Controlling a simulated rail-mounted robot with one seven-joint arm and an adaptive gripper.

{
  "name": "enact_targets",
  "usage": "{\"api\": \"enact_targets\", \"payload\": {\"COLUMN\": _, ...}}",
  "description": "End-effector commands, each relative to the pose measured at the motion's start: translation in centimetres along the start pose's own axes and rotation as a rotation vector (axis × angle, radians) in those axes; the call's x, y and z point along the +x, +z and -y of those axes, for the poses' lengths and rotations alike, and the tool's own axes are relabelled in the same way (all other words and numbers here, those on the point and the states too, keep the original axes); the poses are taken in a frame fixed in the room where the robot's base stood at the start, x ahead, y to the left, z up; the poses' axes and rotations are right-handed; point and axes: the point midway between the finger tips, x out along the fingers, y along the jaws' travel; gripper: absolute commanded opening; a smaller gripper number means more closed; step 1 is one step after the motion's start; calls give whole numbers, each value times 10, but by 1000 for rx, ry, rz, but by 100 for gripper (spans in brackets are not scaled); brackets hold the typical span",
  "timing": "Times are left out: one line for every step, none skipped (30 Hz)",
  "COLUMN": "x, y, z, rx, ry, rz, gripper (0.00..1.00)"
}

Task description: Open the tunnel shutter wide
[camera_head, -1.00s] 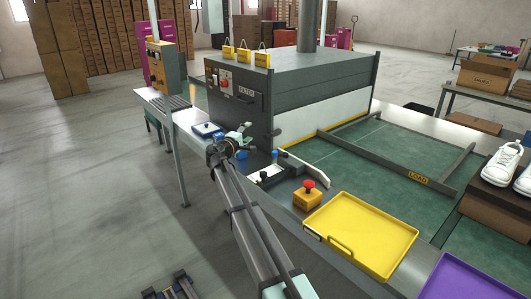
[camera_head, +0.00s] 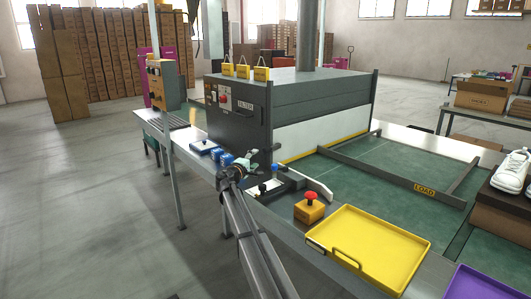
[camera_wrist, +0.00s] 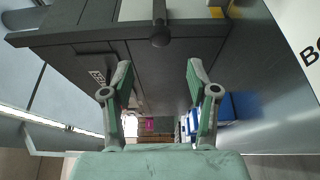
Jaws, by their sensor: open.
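The tunnel (camera_head: 340,90) is a dark grey box machine over the green belt. Its shutter (camera_head: 325,128), a white panel with a yellow lower edge, covers most of the side facing the loading area, with its lower edge close to the belt. My gripper (camera_head: 243,163) is open and empty beside the tunnel's near front corner. In the wrist view my gripper (camera_wrist: 158,82) has its two green-padded fingers spread toward the tunnel's dark wall (camera_wrist: 165,70). A dark bar with a rounded knob (camera_wrist: 160,38) shows beyond the fingertips, apart from them; I cannot tell its exact attachment.
Blue blocks (camera_head: 216,153) lie left of my gripper. A red button on an orange box (camera_head: 310,208) and a yellow tray (camera_head: 370,245) stand to the right. A grey LOAD frame (camera_head: 425,190) crosses the belt. White shoes (camera_head: 512,172) sit on a brown box at right.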

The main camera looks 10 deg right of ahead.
Motion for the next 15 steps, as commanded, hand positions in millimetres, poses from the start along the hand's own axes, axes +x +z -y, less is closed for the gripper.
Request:
{"api": "enact_targets", "payload": {"x": 14, "y": -2, "z": 0, "rx": 0, "ry": 0, "rz": 2, "gripper": 59}}
{"api": "enact_targets", "payload": {"x": 20, "y": -2, "z": 0, "rx": 0, "ry": 0, "rz": 2, "gripper": 59}}
{"api": "enact_targets", "payload": {"x": 28, "y": -2, "z": 0, "rx": 0, "ry": 0, "rz": 2, "gripper": 59}}
{"api": "enact_targets", "payload": {"x": 34, "y": -2, "z": 0, "rx": 0, "ry": 0, "rz": 2, "gripper": 59}}
{"api": "enact_targets", "payload": {"x": 40, "y": -2, "z": 0, "rx": 0, "ry": 0, "rz": 2, "gripper": 59}}
{"api": "enact_targets", "payload": {"x": 48, "y": -2, "z": 0, "rx": 0, "ry": 0, "rz": 1, "gripper": 59}}
{"api": "enact_targets", "payload": {"x": 54, "y": -2, "z": 0, "rx": 0, "ry": 0, "rz": 1, "gripper": 59}}
{"api": "enact_targets", "payload": {"x": 59, "y": -2, "z": 0, "rx": 0, "ry": 0, "rz": 1, "gripper": 59}}
{"api": "enact_targets", "payload": {"x": 66, "y": -2, "z": 0, "rx": 0, "ry": 0, "rz": 2, "gripper": 59}}
{"api": "enact_targets", "payload": {"x": 72, "y": -2, "z": 0, "rx": 0, "ry": 0, "rz": 2, "gripper": 59}}
{"api": "enact_targets", "payload": {"x": 77, "y": -2, "z": 0, "rx": 0, "ry": 0, "rz": 1, "gripper": 59}}
{"api": "enact_targets", "payload": {"x": 83, "y": -1, "z": 0, "rx": 0, "ry": 0, "rz": 1, "gripper": 59}}
{"api": "enact_targets", "payload": {"x": 87, "y": -1, "z": 0, "rx": 0, "ry": 0, "rz": 1, "gripper": 59}}
{"api": "enact_targets", "payload": {"x": 91, "y": -2, "z": 0, "rx": 0, "ry": 0, "rz": 1, "gripper": 59}}
{"api": "enact_targets", "payload": {"x": 96, "y": -2, "z": 0, "rx": 0, "ry": 0, "rz": 0, "gripper": 59}}
